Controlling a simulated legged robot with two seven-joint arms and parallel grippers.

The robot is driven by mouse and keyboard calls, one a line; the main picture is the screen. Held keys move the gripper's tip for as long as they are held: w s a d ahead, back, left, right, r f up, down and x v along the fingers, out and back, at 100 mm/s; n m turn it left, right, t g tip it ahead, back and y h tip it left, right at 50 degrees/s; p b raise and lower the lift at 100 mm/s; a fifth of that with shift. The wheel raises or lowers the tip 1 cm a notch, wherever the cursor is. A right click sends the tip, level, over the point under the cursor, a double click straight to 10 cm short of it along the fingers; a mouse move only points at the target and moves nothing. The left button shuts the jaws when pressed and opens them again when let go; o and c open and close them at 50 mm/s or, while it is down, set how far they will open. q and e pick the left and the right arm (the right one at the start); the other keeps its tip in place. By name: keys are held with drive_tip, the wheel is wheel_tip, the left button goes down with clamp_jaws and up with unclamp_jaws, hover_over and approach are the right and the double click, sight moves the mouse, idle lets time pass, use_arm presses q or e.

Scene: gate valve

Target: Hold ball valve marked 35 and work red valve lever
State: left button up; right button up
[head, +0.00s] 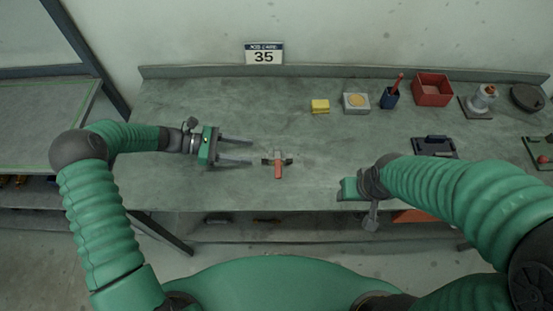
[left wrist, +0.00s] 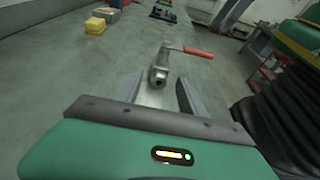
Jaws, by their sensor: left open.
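The ball valve (head: 275,157) is a small grey metal body lying on the grey-green bench, with a red lever (head: 279,172) pointing toward the front edge in the head view. In the left wrist view the valve body (left wrist: 159,73) sits just beyond my fingers and its red lever (left wrist: 198,52) points right. My left gripper (head: 251,152) is open and empty, its fingers pointing right at the valve and apart from it. My right gripper (head: 348,189) is at the bench's front edge, right of the valve; its fingers are hard to make out. A sign marked 35 (head: 264,54) is on the back wall.
The bench (head: 220,100) is clear around the valve. Along its back stand a yellow block (head: 320,106), a grey box with a yellow disc (head: 356,102), a blue cup (head: 389,98) and a red bin (head: 432,89). A dark tray (head: 435,147) lies behind my right arm.

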sight(268, 155)
use_arm(q)
drive_tip(key=b+x, duration=0.1)
drive_tip(key=x, duration=0.7)
drive_tip(key=shift+d+f, duration=0.15)
drive_tip(key=shift+d, duration=0.1)
drive_tip(key=shift+d+f, duration=0.1)
drive_tip(key=shift+d, duration=0.35)
clamp_jaws()
idle(0.4)
